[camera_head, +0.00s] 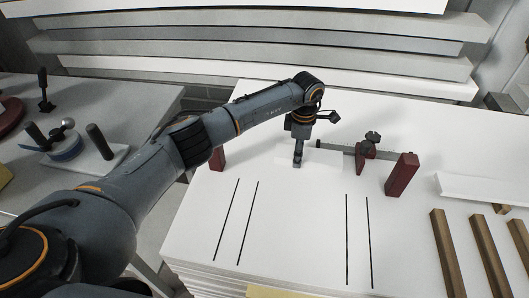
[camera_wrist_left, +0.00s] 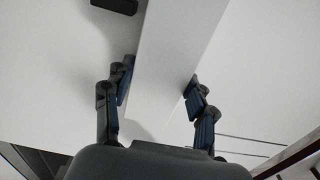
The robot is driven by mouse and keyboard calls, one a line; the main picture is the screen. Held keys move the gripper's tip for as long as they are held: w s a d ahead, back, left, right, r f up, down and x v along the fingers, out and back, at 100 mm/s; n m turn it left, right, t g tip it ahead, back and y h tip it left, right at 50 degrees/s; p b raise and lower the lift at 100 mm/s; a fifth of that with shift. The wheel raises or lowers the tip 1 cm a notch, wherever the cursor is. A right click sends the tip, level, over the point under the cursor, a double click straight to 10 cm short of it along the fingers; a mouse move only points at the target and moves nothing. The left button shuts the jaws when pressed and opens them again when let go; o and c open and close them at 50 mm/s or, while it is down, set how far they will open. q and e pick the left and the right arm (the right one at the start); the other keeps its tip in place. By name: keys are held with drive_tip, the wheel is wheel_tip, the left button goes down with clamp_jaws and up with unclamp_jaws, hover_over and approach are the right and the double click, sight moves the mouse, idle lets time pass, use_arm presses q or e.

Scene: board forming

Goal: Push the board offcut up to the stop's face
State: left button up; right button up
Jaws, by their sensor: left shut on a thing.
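The board offcut (camera_wrist_left: 172,45) is a pale strip in the left wrist view, running away between my fingers. In the head view the offcut (camera_head: 322,157) lies white on the white panel stack, its edges hard to make out. My left gripper (camera_head: 298,163) is lowered onto it from above. In the wrist view its two fingers (camera_wrist_left: 158,88) press on the offcut's two long sides. I cannot tell which is the stop. My right gripper is not in view.
Wooden strips (camera_head: 447,255) and a white board (camera_head: 484,190) lie at the right. The panel stack (camera_head: 300,225) is clear in front, with black lines. A side table with tools (camera_head: 85,155) stands left.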

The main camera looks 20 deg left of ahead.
sight(314, 154)
use_arm(q)
drive_tip(key=shift+w+d+b, duration=0.15)
drive_tip(key=shift+d+b, duration=0.15)
drive_tip(key=shift+d, duration=0.4)
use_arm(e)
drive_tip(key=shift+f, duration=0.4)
use_arm(q)
drive_tip(key=shift+d, duration=0.25)
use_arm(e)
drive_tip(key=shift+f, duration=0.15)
use_arm(q)
drive_tip(key=shift+w+d+f+b, duration=0.1)
drive_tip(key=shift+w+d+b, duration=0.1)
drive_tip(key=shift+d+b, duration=0.3)
drive_tip(key=shift+w+d+b, duration=0.2)
drive_tip(key=shift+d+b, duration=0.3)
drive_tip(key=shift+d, duration=0.2)
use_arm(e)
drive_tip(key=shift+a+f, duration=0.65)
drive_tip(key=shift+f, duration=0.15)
use_arm(q)
drive_tip(key=o, duration=1.3)
drive_tip(key=shift+o, duration=1.1)
drive_tip(key=shift+d, duration=0.1)
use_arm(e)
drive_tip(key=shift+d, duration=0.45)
use_arm(q)
drive_tip(key=shift+o, duration=0.4)
